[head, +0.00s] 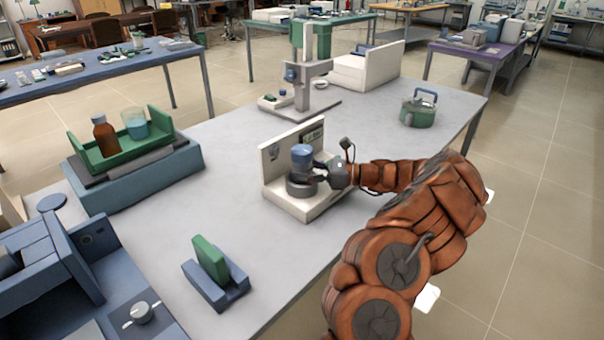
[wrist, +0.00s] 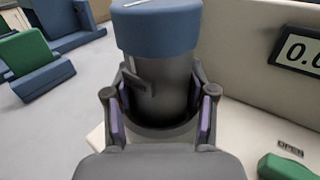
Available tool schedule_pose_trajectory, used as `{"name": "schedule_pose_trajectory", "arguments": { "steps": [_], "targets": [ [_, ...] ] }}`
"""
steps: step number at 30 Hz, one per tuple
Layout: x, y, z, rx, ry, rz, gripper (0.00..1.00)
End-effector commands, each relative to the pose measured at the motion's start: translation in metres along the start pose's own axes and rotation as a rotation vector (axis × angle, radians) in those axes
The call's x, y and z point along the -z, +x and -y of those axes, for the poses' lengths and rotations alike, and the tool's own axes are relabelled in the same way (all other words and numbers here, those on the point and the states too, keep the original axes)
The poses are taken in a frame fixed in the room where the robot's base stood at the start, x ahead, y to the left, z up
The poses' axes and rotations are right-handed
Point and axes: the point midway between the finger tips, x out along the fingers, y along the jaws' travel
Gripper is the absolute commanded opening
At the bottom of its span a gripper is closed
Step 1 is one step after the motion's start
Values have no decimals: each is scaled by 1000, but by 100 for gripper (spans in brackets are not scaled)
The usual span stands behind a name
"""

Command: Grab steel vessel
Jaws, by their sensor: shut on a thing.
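The steel vessel (head: 302,160) is a grey cylinder with a blue lid, upright on the white instrument with a display. In the wrist view the vessel (wrist: 160,85) fills the middle, its lower part inside a dark round ring. My gripper (head: 322,171) reaches it from the right. In the wrist view my gripper (wrist: 160,108) has its purple-padded fingers closed on both sides of the vessel's grey body. The vessel's bottom is hidden by the ring and my gripper.
The white instrument (head: 272,168) has an upright back panel with a display (wrist: 300,52). A green block in a blue holder (head: 222,292) stands at the front. A green pot (head: 417,113) is at right.

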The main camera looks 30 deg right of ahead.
Motion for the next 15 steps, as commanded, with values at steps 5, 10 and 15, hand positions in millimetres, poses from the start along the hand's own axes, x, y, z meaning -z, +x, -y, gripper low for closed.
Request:
{"name": "schedule_pose_trajectory", "arguments": {
  "steps": [5,10,15],
  "targets": [
    [0,0,0,0,0,0,18],
    [0,0,0,0,0,0,1],
    [-1,0,0,0,0,1,0]
  ]
}}
